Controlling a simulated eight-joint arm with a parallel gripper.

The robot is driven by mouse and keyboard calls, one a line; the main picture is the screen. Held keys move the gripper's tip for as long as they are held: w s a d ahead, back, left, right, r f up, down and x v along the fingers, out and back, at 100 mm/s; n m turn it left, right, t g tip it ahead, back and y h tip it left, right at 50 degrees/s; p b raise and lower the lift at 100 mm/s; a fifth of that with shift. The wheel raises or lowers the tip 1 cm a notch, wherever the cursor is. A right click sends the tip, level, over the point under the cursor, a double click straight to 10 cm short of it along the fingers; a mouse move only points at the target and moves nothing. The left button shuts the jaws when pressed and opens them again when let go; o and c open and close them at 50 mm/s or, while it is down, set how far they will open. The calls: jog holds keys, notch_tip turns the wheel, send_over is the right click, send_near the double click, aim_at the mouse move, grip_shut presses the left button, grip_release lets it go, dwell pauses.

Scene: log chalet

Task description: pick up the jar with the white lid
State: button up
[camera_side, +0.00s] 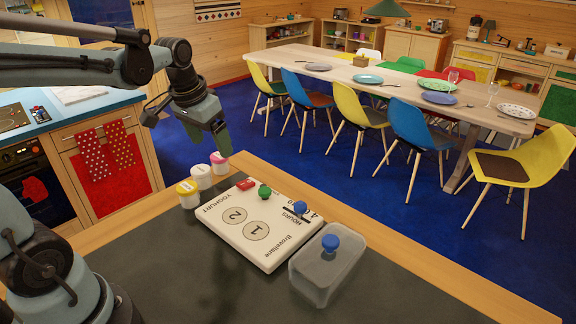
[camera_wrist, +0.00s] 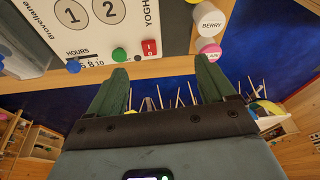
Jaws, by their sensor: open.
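The jar with the white lid (camera_side: 201,175) stands upright on the counter, in the middle of a short row of three jars. In the wrist view the white lid (camera_wrist: 210,23) reads BERRY and lies near the top edge, right of centre. A yellow-lidded jar (camera_side: 188,193) is on its near side and a pink-lidded jar (camera_side: 220,165) on its far side. My gripper (camera_side: 188,122) is open and empty, above and apart from the jars. In the wrist view its two green fingers (camera_wrist: 162,68) are spread, and the white lid is beyond the right finger.
A white yoghurt maker (camera_side: 238,240) with green and blue knobs lies beside the jars. A translucent container with a blue knob (camera_side: 327,268) stands right of it. The dark counter (camera_side: 180,285) is clear in front. A dining table (camera_side: 330,62) with chairs is behind.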

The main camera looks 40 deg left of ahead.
aim_at(200, 169)
jog(key=w+a+f+n+g+h, duration=0.1)
jog(key=w+a+f+g, duration=0.15)
jog(key=a, duration=0.85)
jog(key=shift+g, duration=0.25)
jog(key=f, duration=0.7)
jog(key=shift+s+a+f, duration=0.1)
jog(key=shift+s+a, duration=0.1)
jog(key=shift+d+f, duration=0.2)
jog(key=shift+f, duration=1.15)
jog(key=shift+d+f, duration=0.15)
jog(key=shift+f, duration=1.15)
jog(key=c, duration=1.2)
jog(key=shift+r, duration=0.15)
